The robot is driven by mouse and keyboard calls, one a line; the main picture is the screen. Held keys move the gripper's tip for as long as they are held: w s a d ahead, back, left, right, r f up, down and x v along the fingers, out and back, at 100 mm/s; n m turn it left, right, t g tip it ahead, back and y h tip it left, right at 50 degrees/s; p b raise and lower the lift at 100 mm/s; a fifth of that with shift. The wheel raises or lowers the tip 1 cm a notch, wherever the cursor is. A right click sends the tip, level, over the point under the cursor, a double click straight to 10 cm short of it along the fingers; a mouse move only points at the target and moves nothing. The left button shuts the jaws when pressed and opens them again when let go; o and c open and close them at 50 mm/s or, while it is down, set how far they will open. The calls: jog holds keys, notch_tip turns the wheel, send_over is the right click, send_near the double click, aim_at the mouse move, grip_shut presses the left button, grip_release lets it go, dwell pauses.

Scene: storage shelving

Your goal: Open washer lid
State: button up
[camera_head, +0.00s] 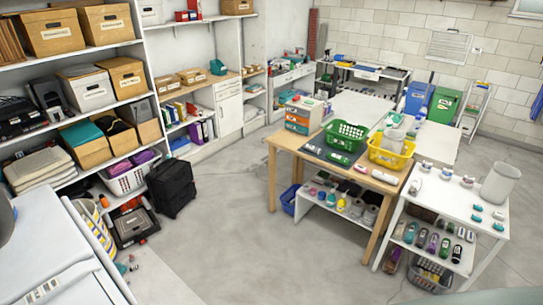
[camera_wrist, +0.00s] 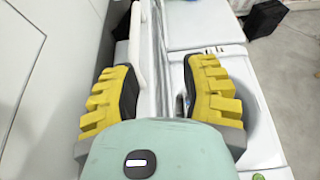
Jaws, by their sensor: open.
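A white washer-like appliance (camera_head: 45,235) fills the lower left of the head view, with a printed label on its front edge. In the wrist view, white appliance surfaces (camera_wrist: 205,25) lie beyond and to the right of my gripper (camera_wrist: 158,78). My gripper has yellow ribbed fingers with dark pads, spread wide apart. A narrow white and grey upright edge (camera_wrist: 158,50) shows between the fingers; I cannot tell whether it is the lid or whether a finger touches it. Part of a rounded opening or rim shows behind the right finger. The lid's state is unclear.
A black bag (camera_head: 172,187) stands on the floor beyond the appliance, beside shelving with boxes (camera_head: 88,88) and a striped basket (camera_head: 93,225). A wooden table (camera_head: 340,150) and a white table (camera_head: 455,195) with small goods stand right. The floor between is clear.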

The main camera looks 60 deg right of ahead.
jog(key=shift+v, duration=1.15)
jog(key=shift+d, duration=0.1)
